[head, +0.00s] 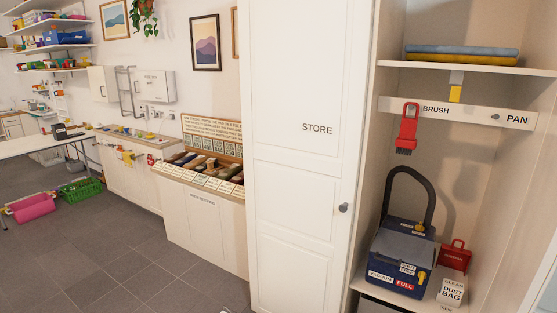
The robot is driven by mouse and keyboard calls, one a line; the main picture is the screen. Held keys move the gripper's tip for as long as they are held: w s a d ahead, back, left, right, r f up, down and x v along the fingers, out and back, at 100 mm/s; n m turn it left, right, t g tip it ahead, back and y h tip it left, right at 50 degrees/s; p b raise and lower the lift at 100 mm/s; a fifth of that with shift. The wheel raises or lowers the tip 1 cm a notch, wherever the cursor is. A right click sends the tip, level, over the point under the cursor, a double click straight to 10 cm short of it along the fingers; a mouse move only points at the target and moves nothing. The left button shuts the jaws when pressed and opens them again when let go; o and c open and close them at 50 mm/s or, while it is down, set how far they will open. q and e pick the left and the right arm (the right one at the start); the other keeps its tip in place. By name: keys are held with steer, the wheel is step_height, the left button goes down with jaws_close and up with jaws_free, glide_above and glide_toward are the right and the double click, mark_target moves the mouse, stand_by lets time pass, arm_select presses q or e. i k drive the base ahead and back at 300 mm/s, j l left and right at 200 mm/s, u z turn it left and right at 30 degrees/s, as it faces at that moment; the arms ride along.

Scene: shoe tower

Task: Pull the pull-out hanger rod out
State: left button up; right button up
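I cannot make out a pull-out hanger rod for certain in the head view. A small yellow piece with a pale upper part (455,92) hangs below the shelf in the open store cupboard at the right; I cannot tell what it is. A grey tubular rack (127,95) is on the far wall, too small to make out in detail. Neither of my grippers is in view.
The white STORE door (300,160) with a grey knob (344,208) stands in the middle. The cupboard holds a red brush (406,125), a blue vacuum (402,258) and a dust bag box (451,291). Grey floor (110,265) is clear at front left.

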mark_target(455, 92)
steer(key=k+l+z, duration=0.1)
steer(key=l+z, duration=0.25)
steer(key=k+l+z, duration=0.1)
steer(key=z, duration=0.25)
steer(key=l+z, duration=0.35)
